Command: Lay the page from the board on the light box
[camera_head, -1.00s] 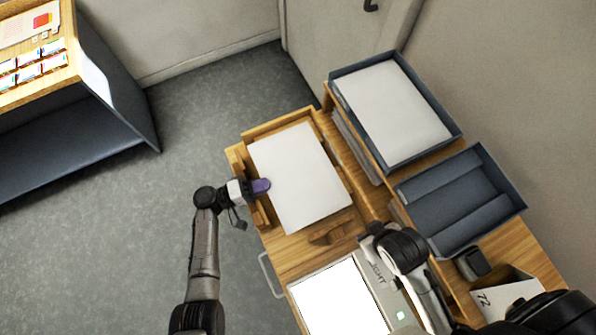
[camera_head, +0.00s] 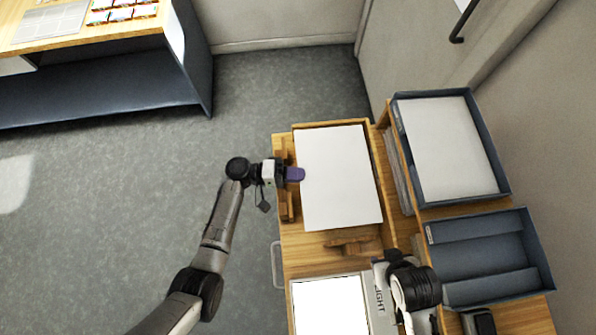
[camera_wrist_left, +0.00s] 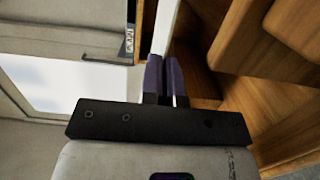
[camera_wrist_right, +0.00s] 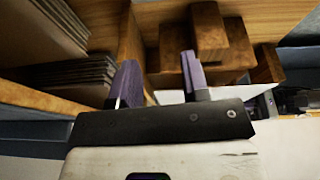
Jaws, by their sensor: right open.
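The white page (camera_head: 338,180) lies over the wooden board (camera_head: 330,124), most of which it hides. My left gripper (camera_head: 297,174) is at the page's left edge. In the left wrist view its fingers (camera_wrist_left: 165,78) are close together, with the page's pale edge running up from between them.
A blue-grey tray with white paper (camera_head: 494,170) and an empty tray (camera_head: 540,262) stand on the right. A wooden block (camera_head: 350,245) sits between page and light box. A separate table (camera_head: 150,34) stands at the back left, with open floor before it.

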